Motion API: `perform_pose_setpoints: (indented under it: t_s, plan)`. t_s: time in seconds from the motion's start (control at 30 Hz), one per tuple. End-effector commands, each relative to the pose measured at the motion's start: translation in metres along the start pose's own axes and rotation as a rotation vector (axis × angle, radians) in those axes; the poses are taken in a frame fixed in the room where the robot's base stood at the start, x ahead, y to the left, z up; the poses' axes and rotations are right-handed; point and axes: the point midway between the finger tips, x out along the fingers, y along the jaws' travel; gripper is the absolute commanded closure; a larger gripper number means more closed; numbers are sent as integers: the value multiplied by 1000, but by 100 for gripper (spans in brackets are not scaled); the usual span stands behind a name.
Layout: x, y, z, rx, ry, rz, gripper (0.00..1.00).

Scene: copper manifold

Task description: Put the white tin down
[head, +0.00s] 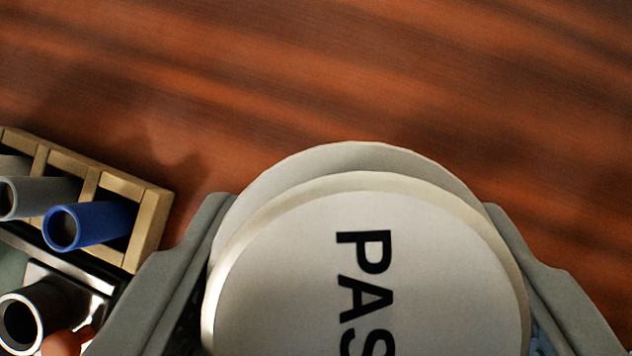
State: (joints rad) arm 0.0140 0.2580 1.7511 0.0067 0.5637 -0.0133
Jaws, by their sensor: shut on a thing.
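The white tin (440,262) fills the lower middle of the head view. It is round, with a pale metallic rim and black letters reading "PAS" before the picture's edge cuts them off. My gripper (362,285) is shut on the tin, with one grey finger on its left side and one on its right. A paler round edge shows just beyond the lid; I cannot tell whether it is the tin's body or another thing. The tin hides what is under it, so I cannot tell whether it touches the table.
The brown wooden table (330,75) is bare across the top and right. A wooden rack (152,230) at the left holds a blue tube (98,222) and a grey tube (38,195). A dark tube with a pale rim (45,305) lies below, close to my left finger.

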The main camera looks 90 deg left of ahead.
Motion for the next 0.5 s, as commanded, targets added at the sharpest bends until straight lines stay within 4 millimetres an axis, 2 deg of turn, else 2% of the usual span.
perform_pose_setpoints:
  t_s: [0.1, 0.37, 0.5]
  plan:
    - [15, 0, 9, 0, 1, 0, 72]
    - [30, 0, 19, 0, 1, 0, 72]
    - [45, 0, 28, 0, 0, 0, 72]
